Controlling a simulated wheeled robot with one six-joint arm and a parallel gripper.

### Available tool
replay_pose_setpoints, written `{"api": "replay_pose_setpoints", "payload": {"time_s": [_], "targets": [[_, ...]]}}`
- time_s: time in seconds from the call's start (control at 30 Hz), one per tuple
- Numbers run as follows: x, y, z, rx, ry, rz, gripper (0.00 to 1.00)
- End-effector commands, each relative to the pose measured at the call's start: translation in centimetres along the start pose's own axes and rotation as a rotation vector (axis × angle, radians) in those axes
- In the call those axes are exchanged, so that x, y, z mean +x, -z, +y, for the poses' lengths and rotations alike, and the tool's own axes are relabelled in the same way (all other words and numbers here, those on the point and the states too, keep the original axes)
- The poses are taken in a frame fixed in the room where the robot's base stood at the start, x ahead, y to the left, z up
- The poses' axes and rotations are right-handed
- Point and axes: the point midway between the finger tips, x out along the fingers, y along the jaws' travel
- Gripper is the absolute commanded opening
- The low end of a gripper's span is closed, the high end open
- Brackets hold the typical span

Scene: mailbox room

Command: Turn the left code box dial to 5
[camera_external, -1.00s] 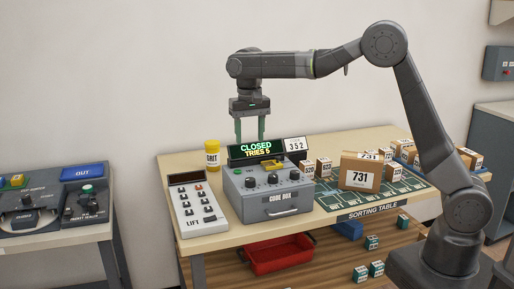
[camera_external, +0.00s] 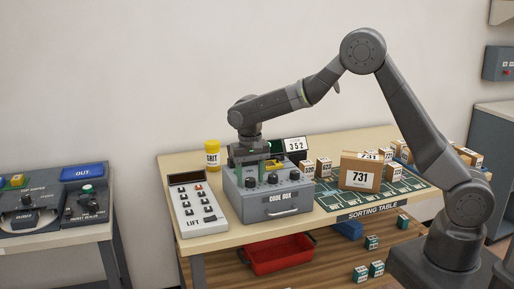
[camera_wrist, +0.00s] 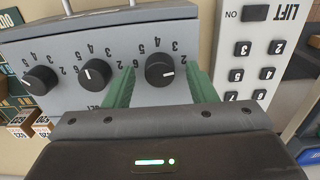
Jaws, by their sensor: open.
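The grey code box (camera_external: 268,205) stands on the sorting table with three black dials on its top. My gripper (camera_external: 251,178) is lowered over the left dial (camera_external: 250,183). In the wrist view, which is turned round, the left dial (camera_wrist: 160,66) is the rightmost one. My green fingers (camera_wrist: 158,76) are open, one on each side of it, with visible gaps. Its white mark points to the right in that view. The middle dial (camera_wrist: 95,73) and the right dial (camera_wrist: 40,79) stand clear of the fingers.
The lift keypad (camera_external: 197,205) stands close to the left of the code box. A yellow jar (camera_external: 212,154) and the 352 sign (camera_external: 296,144) are behind. Cardboard boxes, including the 731 box (camera_external: 361,171), stand to the right.

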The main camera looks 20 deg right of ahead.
Motion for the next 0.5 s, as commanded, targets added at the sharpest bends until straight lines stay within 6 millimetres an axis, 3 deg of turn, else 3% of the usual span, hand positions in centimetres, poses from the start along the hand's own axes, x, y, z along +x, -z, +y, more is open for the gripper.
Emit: {"api": "replay_pose_setpoints", "payload": {"time_s": [0.17,0.4,0.5], "targets": [[0.02,0.00,0.01,0.000,0.000,0.000,0.51],[0.00,-0.01,0.00,0.000,0.000,0.000,0.08],[-0.01,0.00,0.00,-0.001,0.000,0.000,0.07]]}}
